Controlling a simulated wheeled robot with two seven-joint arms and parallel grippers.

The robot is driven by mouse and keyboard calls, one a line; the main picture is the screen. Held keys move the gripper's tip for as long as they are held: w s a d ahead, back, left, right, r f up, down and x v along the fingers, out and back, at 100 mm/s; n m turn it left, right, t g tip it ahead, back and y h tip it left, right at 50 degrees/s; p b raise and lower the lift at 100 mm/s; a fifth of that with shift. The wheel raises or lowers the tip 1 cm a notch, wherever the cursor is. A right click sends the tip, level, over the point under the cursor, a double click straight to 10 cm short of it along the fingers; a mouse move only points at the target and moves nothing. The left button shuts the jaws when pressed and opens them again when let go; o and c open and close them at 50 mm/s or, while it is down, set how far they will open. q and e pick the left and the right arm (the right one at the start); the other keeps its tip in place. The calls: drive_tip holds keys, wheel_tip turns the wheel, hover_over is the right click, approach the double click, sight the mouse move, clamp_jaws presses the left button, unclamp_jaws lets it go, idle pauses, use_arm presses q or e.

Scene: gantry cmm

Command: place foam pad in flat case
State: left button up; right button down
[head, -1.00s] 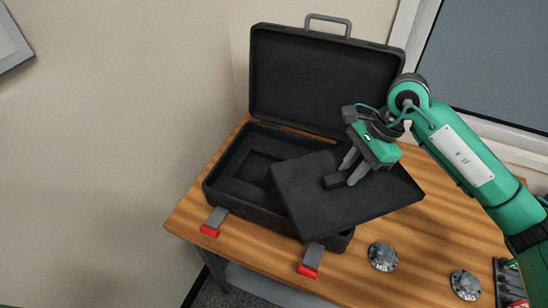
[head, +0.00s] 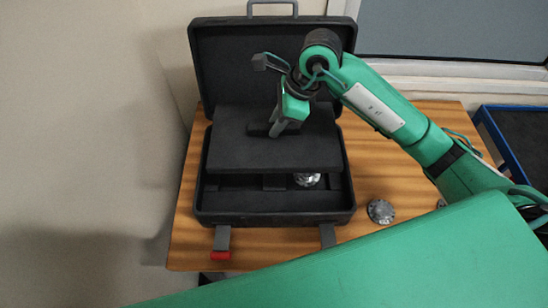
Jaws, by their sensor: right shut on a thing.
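The black flat case (head: 275,205) stands open on the wooden table, its lid (head: 228,70) upright at the back. My right gripper (head: 274,132) is shut on the small raised block on top of the dark foam pad (head: 240,155). The pad is over the rear part of the case, roughly lined up with its sides, and hides much of the interior. The front of the case's recess shows below the pad's front edge. I cannot tell whether the pad touches the case. My left gripper is not in view.
A metal flanged part (head: 307,179) shows inside the case, in front of the pad. Another metal part (head: 380,211) lies on the table (head: 400,165) to the right. A red-tipped latch (head: 220,255) hangs at the case's front. A blue-edged cart (head: 500,142) stands right.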

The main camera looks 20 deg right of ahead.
sight(296, 134)
wheel_tip(296, 134, down, 10)
drive_tip(key=p, duration=0.2)
drive_tip(key=shift+f+p, duration=0.15)
drive_tip(key=shift+p, duration=0.2)
drive_tip(key=c, duration=2.2)
unclamp_jaws()
wheel_tip(296, 134, down, 5)
drive_tip(key=shift+p, duration=0.7)
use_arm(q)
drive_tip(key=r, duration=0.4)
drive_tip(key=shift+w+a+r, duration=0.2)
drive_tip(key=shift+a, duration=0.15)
use_arm(e)
drive_tip(key=c, duration=2.2)
unclamp_jaws()
drive_tip(key=c, duration=1.2)
unclamp_jaws()
drive_tip(key=b+v, duration=0.3)
drive_tip(key=v, duration=0.8)
drive_tip(key=shift+s+d+r+b, duration=0.15)
drive_tip(key=shift+r+b, duration=0.15)
drive_tip(key=shift+r, duration=0.2)
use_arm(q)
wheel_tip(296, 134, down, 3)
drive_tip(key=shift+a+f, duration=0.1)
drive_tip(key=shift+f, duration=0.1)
